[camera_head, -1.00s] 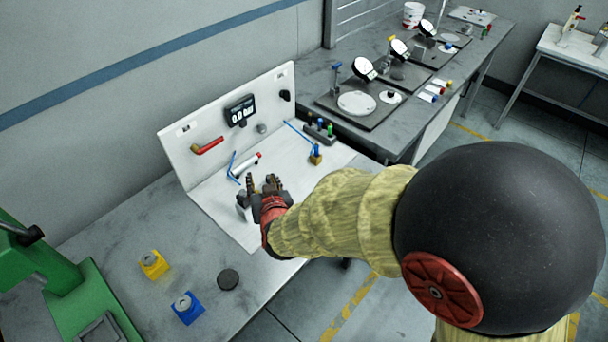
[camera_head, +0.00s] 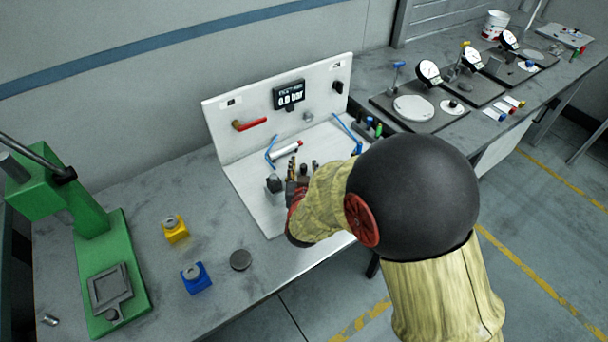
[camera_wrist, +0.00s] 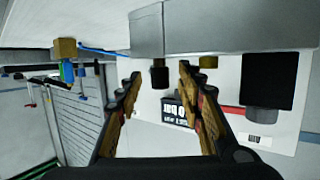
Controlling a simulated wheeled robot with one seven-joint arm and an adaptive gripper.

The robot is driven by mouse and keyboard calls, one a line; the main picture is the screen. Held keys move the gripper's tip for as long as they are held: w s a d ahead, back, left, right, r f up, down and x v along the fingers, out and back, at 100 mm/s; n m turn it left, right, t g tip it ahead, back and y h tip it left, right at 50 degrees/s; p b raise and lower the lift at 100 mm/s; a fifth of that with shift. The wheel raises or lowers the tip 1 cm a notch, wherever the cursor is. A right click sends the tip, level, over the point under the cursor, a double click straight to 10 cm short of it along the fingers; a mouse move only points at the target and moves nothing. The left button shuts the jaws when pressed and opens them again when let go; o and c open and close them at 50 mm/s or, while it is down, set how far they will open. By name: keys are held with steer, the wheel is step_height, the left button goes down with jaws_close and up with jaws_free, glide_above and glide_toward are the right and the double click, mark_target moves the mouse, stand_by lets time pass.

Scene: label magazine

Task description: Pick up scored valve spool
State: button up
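My gripper (camera_head: 301,172) is over the white board of the test stand, and its ribbed fingers (camera_wrist: 160,82) are apart in the wrist view. A short dark cylindrical piece (camera_wrist: 160,74) shows between the fingertips, at the end of a grey block (camera_wrist: 148,30); no contact with the fingers is visible. This piece may be the valve spool, but I cannot tell for sure, and no scoring can be made out. The wrist picture is upside down. In the head view my gripper and arm hide most of this spot.
A black block (camera_wrist: 268,80) stands beside the grey block. The test stand's panel (camera_head: 228,118) carries a display (camera_head: 289,95) and red lever (camera_head: 252,124). A white cylinder (camera_head: 284,152) lies behind my gripper. Yellow (camera_head: 175,232) and blue (camera_head: 197,281) fixtures, a dark disc (camera_head: 240,260) and a green press (camera_head: 128,262) stand left.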

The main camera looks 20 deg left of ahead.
steer(key=shift+w, duration=0.15)
steer(key=shift+c, duration=1)
steer(key=c, duration=0.7)
jaws_close()
